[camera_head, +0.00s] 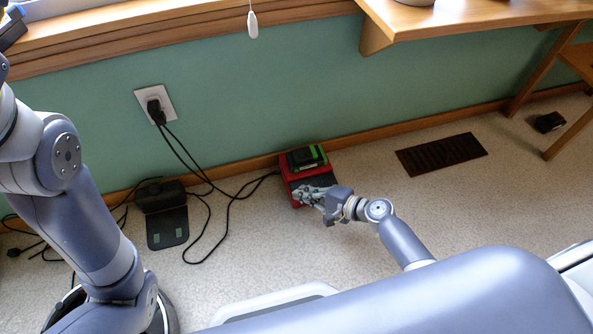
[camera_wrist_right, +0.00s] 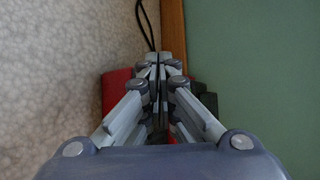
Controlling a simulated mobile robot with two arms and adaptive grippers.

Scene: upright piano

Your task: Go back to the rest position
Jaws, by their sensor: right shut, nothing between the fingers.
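My right gripper (camera_head: 303,194) is low over the front of a red charger (camera_head: 287,177) on the carpet by the wall. Its fingers are together and empty. In the right wrist view its fingertips (camera_wrist_right: 158,68) meet in front of the red charger (camera_wrist_right: 115,88), which they partly hide. A black and green battery (camera_head: 304,159) sits on the back part of the charger. I cannot tell whether the gripper touches the charger. My left arm (camera_head: 85,225) rises along the left edge; I cannot make out its gripper.
A black device (camera_head: 167,227) and loose cables (camera_head: 207,240) lie left of the charger. A plug sits in the wall outlet (camera_head: 168,92). A floor vent (camera_head: 441,154) and a small black object (camera_head: 549,122) are to the right. A wooden shelf (camera_head: 470,18) overhangs at upper right.

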